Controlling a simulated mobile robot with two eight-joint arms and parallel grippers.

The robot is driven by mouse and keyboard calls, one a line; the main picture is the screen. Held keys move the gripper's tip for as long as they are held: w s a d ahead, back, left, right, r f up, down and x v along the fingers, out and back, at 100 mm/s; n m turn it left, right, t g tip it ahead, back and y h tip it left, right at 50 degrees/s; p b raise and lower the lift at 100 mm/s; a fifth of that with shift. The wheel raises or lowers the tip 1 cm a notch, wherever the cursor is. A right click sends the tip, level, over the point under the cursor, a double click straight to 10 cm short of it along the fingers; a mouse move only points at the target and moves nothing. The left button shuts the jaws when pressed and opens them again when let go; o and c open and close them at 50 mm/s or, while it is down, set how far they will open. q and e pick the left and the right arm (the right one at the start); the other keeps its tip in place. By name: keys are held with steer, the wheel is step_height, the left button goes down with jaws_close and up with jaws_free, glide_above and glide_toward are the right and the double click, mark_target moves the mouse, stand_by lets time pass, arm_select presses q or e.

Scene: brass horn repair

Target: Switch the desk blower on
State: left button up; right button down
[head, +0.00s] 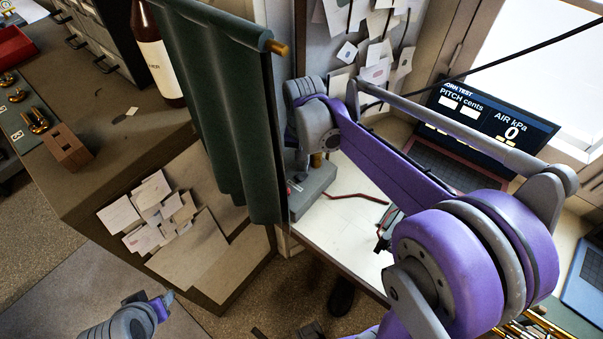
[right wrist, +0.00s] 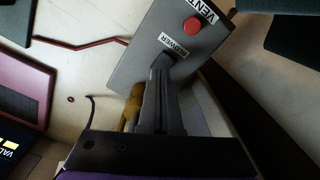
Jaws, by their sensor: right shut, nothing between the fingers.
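A grey control box (head: 313,192) stands on the white desk beside the dark green curtain. In the right wrist view the box (right wrist: 150,38) has a round red button (right wrist: 193,25), a label beginning "VENT" and a second small label (right wrist: 174,47), too blurred to read surely. My right gripper (right wrist: 162,64) is shut and empty. Its fingertips are over the box's face just by the second label, apart from the red button; I cannot tell whether they touch. Any control under the fingertips is hidden. In the head view my right gripper (head: 303,166) is above the box, partly hidden by my wrist.
A brass-coloured piece (right wrist: 132,108) is close beside the fingers. A laptop (head: 482,125) reads "AIR kPa 0". The green curtain (head: 225,110) hangs close to the box's left.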

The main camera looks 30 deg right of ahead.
mark_target(303, 175)
arm_select(q)
steer(key=r, duration=0.1)
steer(key=w+r+p, duration=0.1)
steer(key=r+p, duration=0.1)
steer(key=r, duration=0.1)
steer(key=shift+w, duration=0.35)
arm_select(e)
step_height(303, 175, up, 5)
steer(key=shift+w+r, duration=0.1)
steer(key=shift+r, duration=0.05)
arm_select(q)
steer(key=shift+s, duration=0.1)
